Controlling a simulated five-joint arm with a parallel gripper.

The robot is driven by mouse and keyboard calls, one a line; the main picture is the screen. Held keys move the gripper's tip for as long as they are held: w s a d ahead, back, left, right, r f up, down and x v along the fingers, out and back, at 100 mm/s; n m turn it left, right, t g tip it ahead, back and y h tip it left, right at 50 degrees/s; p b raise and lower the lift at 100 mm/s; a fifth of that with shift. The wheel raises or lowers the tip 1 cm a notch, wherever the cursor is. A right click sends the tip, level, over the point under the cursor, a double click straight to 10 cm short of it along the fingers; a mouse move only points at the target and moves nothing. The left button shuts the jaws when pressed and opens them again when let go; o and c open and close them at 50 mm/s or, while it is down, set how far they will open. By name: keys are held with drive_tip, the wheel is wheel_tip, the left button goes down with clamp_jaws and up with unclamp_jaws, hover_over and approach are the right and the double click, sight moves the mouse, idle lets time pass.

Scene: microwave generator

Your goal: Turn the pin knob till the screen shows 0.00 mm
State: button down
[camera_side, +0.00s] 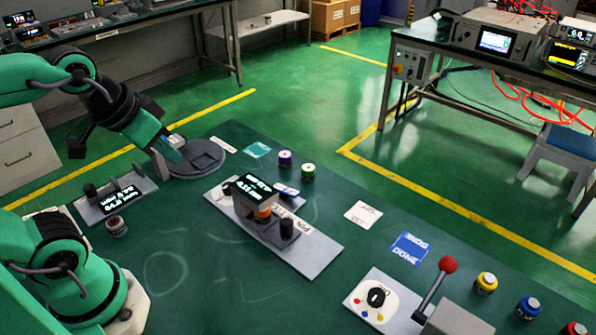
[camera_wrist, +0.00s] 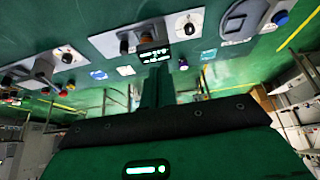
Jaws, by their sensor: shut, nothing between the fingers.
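The pin station is a grey plate (camera_side: 315,260) lettered "PIN" in the middle of the green bench. It carries a tilted black screen (camera_side: 253,187) with pale digits too small to read surely. In the wrist view the screen (camera_wrist: 153,55) and a dark knob (camera_wrist: 125,45) show beyond the fingers. My gripper (camera_side: 170,150) is shut and empty, over the round grey fixture at the far left, apart from the pin knob. In the wrist view, my gripper (camera_wrist: 155,85) points toward the bench.
Another station with a screen (camera_side: 118,199) stands at the left, near the round grey fixture (camera_side: 205,158). A white dial plate (camera_side: 365,290), a red-balled lever (camera_side: 447,264) and coloured jars (camera_side: 486,283) are at the right. A blue "DONE" card (camera_side: 410,248) lies between.

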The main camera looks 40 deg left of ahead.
drive_tip(key=c, duration=1.3)
unclamp_jaws()
drive_tip(key=shift+w, duration=0.1)
drive_tip(key=shift+c, duration=0.2)
drive_tip(key=shift+o, duration=1.4)
drive_tip(key=shift+w+a, duration=0.1)
drive_tip(key=shift+w, duration=0.1)
drive_tip(key=m+g, duration=0.2)
drive_tip(key=g, duration=0.3)
hover_over(228, 186)
wheel_tip(228, 186, down, 15)
drive_tip(key=shift+r, duration=0.1)
drive_tip(key=shift+w+f+g, duration=0.1)
drive_tip(key=shift+f+g, duration=0.2)
drive_tip(key=shift+f, duration=0.05)
drive_tip(key=shift+f, duration=0.1)
drive_tip(key=shift+f, duration=3.8)
